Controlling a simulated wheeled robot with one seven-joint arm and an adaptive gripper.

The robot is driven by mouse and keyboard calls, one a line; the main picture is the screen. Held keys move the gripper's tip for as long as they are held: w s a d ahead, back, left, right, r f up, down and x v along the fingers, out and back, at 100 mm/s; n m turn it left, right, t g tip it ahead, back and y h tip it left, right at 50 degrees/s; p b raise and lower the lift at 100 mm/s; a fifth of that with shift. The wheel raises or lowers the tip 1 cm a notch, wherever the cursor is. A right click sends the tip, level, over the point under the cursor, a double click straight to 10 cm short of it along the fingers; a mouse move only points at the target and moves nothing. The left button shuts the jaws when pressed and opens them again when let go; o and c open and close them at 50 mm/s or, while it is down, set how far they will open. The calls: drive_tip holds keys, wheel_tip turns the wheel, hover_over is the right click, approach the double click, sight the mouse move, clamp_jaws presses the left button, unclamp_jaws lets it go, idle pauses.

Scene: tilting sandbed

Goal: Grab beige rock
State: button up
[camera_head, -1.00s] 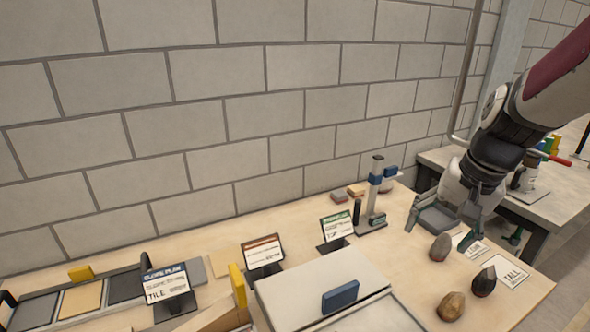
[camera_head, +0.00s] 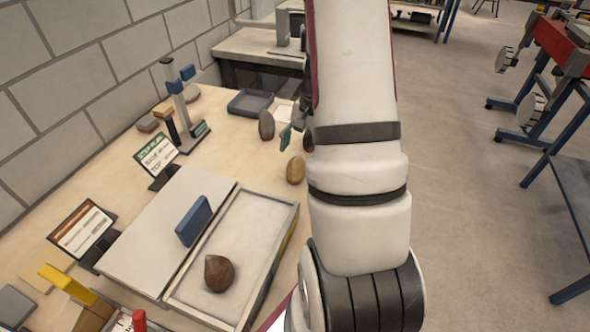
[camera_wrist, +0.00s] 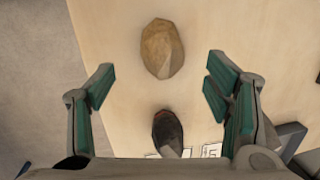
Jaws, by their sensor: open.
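A tan, beige-looking rock (camera_head: 295,170) lies on the wooden tabletop, just left of my arm in the head view. It also shows in the wrist view (camera_wrist: 162,48), at the top, ahead of the gap between my fingers. My gripper (camera_wrist: 160,85) is open and empty, with green-padded fingers spread to both sides. A dark reddish rock with a grey end (camera_wrist: 167,130) lies between the fingers, nearer the palm, below the beige rock in that view. In the head view my arm hides most of the gripper; a green finger shows near the rocks.
A grey-red rock (camera_head: 266,125) stands near a dark tray (camera_head: 250,102). A brown rock (camera_head: 219,273) lies in the sandbed (camera_head: 283,240). A blue block (camera_head: 194,221) stands on the adjoining pale panel. White cards lie near the rocks.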

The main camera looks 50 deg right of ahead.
sight(296, 170)
drive_tip(key=f, duration=0.5)
drive_tip(key=w+a+f, duration=0.1)
drive_tip(key=f, duration=0.2)
drive_tip(key=shift+w+f, duration=0.1)
drive_tip(key=shift+f, duration=0.15)
drive_tip(key=c, duration=1.7)
